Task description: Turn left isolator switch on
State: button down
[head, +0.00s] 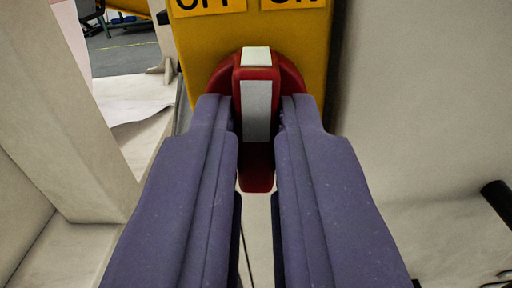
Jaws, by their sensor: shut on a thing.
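A yellow isolator switch box (300,45) stands at the top middle of the head view, with black-on-orange labels, cut off by the top edge, that seem to read OFF at left and ON at right. On its front is a red knob (257,180) with a white stripe. The knob's handle stands upright, its stripe running vertically between the two labels. My gripper (257,120) reaches in from below, its two purple fingers on either side of the handle and shut on it. The fingers hide parts of the knob's sides.
A pale upright post (65,110) stands at left, close to my left finger. A pale plain wall (420,100) fills the right. A dark cylindrical thing (498,200) shows at the right edge. An opening at upper left shows a grey floor (125,55).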

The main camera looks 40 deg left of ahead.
jog(key=m+b, duration=0.2)
jog(key=m, duration=0.2)
jog(key=shift+f+m, duration=0.1)
jog(key=shift+m, duration=0.2)
jog(key=shift+m+b, duration=0.55)
jog(key=shift+m, duration=1.45)
jog(key=c, duration=1.1)
grip_release()
jog(key=shift+c, duration=0.2)
jog(key=p+v, duration=0.1)
jog(key=v, duration=0.7)
jog(key=shift+p, duration=0.3)
